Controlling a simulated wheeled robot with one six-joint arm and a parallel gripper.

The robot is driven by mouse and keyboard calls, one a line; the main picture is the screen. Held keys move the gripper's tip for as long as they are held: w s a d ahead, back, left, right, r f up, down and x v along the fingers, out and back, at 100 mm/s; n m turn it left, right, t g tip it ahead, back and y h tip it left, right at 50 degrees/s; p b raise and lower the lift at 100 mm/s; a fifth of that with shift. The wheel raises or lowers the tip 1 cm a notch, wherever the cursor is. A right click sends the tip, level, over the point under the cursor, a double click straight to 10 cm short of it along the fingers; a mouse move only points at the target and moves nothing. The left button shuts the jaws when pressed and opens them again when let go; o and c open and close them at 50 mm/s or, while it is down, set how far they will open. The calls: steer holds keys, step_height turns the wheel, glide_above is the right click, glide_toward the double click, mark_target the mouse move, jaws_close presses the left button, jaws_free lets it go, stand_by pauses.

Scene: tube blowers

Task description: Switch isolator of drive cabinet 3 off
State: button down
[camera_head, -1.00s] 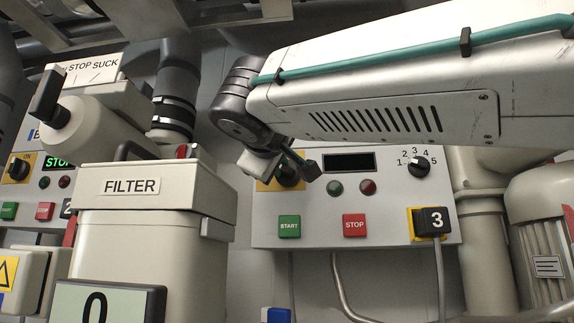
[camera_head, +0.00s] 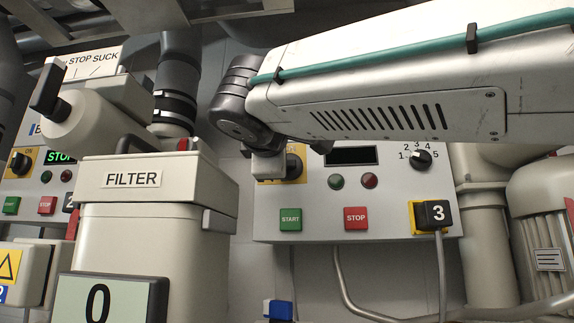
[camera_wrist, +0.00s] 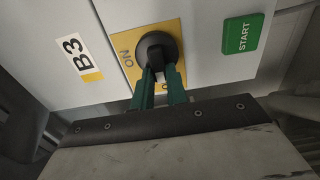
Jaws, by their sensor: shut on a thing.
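The isolator of drive cabinet 3 is a black round knob (camera_wrist: 157,48) on a yellow plate (camera_wrist: 173,31) marked ON, beside a B3 label (camera_wrist: 83,58). A second marking below the knob is mostly hidden by my fingers. My gripper (camera_wrist: 159,72), with two green fingers, is shut on the knob's grip bar, one finger on each side. The bar seems to run toward the hidden marking; I cannot tell its pointing end. In the head view the knob (camera_head: 295,167) shows just right of my gripper, which covers most of the plate.
The cabinet front (camera_head: 330,222) carries a green START button (camera_head: 291,219), a red STOP button (camera_head: 356,218), lamps, a dark display (camera_head: 352,156) and a 1-to-5 selector (camera_head: 421,159). The FILTER housing (camera_head: 145,210) stands close at left. A motor (camera_head: 545,230) stands at right.

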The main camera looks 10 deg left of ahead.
steer(key=shift+r, duration=0.1)
steer(key=c, duration=1.4)
jaws_free()
steer(key=s, duration=0.7)
steer(key=shift+s+d, duration=0.2)
steer(key=shift+s, duration=0.2)
